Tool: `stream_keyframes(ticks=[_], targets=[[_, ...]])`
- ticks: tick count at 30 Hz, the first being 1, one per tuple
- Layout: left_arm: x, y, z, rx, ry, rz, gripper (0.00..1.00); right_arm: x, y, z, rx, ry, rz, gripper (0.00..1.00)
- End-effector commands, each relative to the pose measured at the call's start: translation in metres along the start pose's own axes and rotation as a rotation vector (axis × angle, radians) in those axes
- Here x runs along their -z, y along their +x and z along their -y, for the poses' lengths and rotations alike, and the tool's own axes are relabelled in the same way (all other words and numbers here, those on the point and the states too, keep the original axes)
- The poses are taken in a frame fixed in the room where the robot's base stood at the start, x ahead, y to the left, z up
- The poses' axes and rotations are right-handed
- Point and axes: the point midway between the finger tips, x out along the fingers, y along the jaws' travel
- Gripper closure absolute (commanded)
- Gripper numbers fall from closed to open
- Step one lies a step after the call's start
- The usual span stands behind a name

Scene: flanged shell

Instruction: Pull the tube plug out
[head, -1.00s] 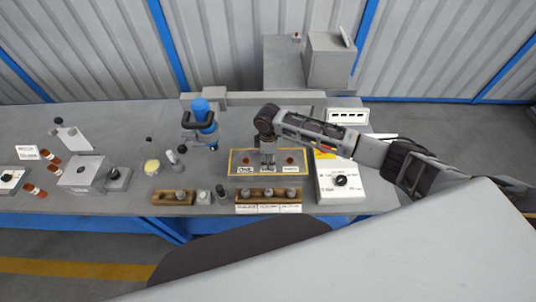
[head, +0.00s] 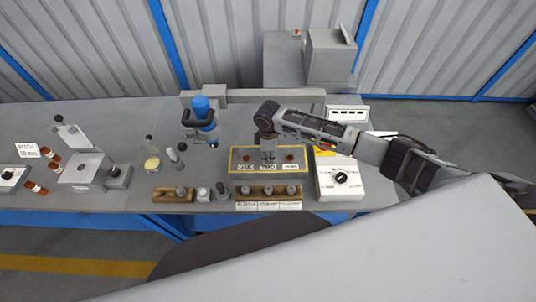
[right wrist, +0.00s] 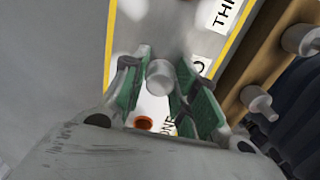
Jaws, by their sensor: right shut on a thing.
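My right gripper (head: 267,158) points down over the yellow-edged plate (head: 233,163). In the right wrist view its green-padded fingers (right wrist: 162,92) are shut on a grey cylindrical piece (right wrist: 160,75), whose round end faces the camera. This piece may be the tube plug; its lower part is hidden, and I cannot tell whether it still touches the plate. Red-brown spots show on the plate at left and right of the gripper in the head view. My left gripper is out of view.
A wooden rack (head: 240,191) with several grey pegs stands in front of the plate. A white box with a black knob (head: 340,178) is at its right. A blue-headed device (head: 201,106) stands at the back left.

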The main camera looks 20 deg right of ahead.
Motion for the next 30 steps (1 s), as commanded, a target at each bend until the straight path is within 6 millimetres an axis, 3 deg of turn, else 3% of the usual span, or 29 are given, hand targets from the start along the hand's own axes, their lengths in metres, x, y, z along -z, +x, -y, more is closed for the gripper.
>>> stream_keyframes(ticks=[30], targets=[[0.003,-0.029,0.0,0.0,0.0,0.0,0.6,0.001,-0.03,0.0,-0.001,0.0,-0.002,1.0]])
